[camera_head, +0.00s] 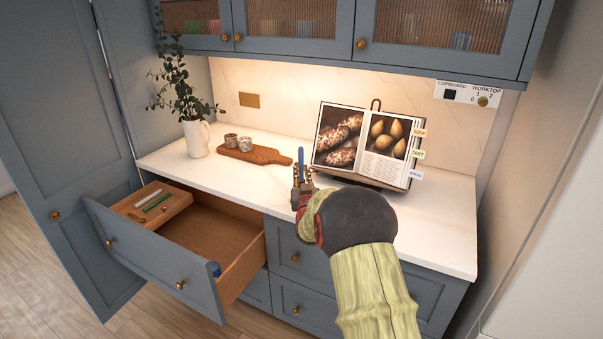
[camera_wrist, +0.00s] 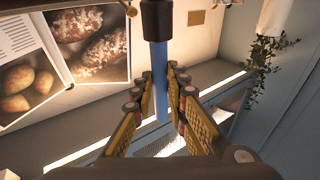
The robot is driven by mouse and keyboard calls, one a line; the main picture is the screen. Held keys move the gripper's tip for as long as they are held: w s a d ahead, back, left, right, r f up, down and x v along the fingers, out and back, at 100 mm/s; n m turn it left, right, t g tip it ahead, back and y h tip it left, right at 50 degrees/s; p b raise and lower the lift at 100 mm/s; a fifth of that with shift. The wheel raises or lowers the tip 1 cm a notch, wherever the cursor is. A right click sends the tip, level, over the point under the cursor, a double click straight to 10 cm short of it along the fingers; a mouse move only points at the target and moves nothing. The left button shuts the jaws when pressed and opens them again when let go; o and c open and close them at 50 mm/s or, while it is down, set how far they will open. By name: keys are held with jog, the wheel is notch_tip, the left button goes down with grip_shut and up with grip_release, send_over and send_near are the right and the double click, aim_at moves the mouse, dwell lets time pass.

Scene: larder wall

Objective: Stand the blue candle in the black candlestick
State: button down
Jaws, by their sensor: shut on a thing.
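The blue candle (camera_head: 301,155) stands upright in my gripper (camera_head: 300,184), above the worktop in front of the cookbook. The wrist view, which shows the scene upside down, has the candle (camera_wrist: 161,108) between the finger pads of my gripper (camera_wrist: 160,78). At the candle's lower end there is a wider dark cylinder (camera_wrist: 157,20), which looks like the cup of the black candlestick. The candle's end meets it in the picture; I cannot tell how deep it sits. In the head view my gripper and arm largely hide the candlestick.
An open cookbook (camera_head: 370,143) on a stand is close behind my gripper. A wooden board (camera_head: 262,153) with small jars and a white vase (camera_head: 197,139) stand to the left. The open drawer (camera_head: 150,255) holds a tray with white and green candles and a blue object.

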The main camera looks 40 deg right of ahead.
jog(key=c, duration=1.7)
grip_release()
jog(key=v, duration=1.2)
